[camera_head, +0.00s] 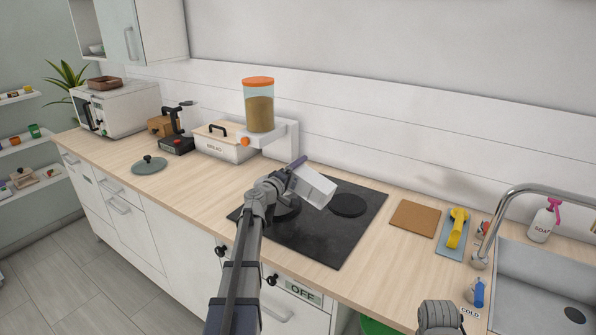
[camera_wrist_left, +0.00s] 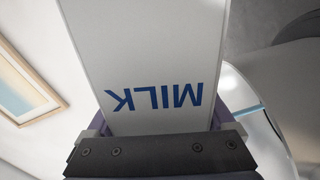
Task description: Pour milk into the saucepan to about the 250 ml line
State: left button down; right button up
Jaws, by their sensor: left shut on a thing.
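My left gripper (camera_head: 296,182) is shut on the white milk carton (camera_head: 317,189), above the black cooktop (camera_head: 350,232). The carton is tilted, pointing to the right. In the left wrist view the carton (camera_wrist_left: 145,55) fills the middle, with blue MILK lettering upside down. I cannot make out a saucepan or its 250 ml line in either view. The arm and carton hide part of the cooktop. A grey-green lid (camera_head: 149,165) with a knob lies on the counter at left. My right gripper's fingers do not show.
A white bread box (camera_head: 224,148) and a shelf bearing an orange-lidded jar (camera_head: 259,108) stand behind the cooktop. A brown board (camera_head: 414,219), a yellow-handled brush (camera_head: 458,228), the tap (camera_head: 491,225) and the sink (camera_head: 535,270) are at right. The counter between lid and cooktop is clear.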

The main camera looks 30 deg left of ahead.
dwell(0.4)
pick_arm(q)
jog(key=shift+w+a+r+n, duration=0.1)
jog(key=shift+a+r+n, duration=0.1)
jog(key=shift+a+n, duration=0.25)
jog(key=r+m+p, duration=0.1)
jog(key=m+p, duration=0.1)
jog(key=shift+r+m, duration=0.35)
jog(key=r+m+p, duration=0.1)
jog(key=m, duration=0.2)
jog(key=shift+r, duration=0.15)
jog(key=shift+d, duration=0.1)
